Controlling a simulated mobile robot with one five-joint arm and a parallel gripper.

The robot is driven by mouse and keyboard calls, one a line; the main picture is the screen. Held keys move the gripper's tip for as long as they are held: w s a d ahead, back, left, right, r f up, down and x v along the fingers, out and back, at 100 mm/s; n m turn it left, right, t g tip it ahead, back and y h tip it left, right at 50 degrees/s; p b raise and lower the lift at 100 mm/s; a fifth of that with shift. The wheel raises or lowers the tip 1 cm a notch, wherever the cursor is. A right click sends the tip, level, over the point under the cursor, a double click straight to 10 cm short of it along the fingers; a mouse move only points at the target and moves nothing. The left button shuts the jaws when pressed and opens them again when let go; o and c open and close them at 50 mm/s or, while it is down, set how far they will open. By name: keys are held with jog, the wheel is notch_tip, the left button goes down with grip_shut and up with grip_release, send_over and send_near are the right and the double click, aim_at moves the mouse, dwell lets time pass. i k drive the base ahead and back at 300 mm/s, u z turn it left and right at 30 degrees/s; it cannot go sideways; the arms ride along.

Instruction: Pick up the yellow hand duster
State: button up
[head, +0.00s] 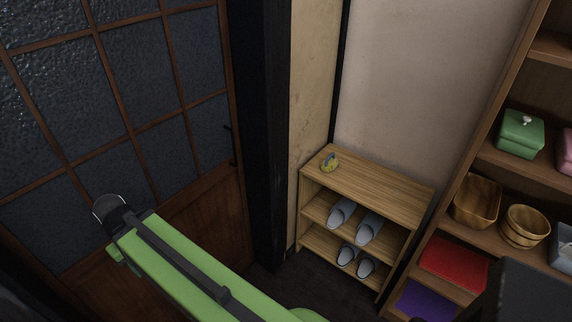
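My green arm reaches up from the bottom of the view toward the left, with a black rounded end in front of the door. It is well apart from the duster. I see no gripper fingers, so my gripper is not in view.
Grey slippers (341,212) stand on the shelf's lower boards. A tall wooden shelf unit (484,150) at right holds a green box (520,133), wooden bowls (476,200) and red cloth (453,263). A glazed door (120,100) is at left, beside a dark post (263,130).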

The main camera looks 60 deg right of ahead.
aim_at(330, 163)
jog(key=u, duration=0.65)
jog(key=k, duration=1.25)
jog(key=z, duration=0.85)
jog(key=i, duration=2)
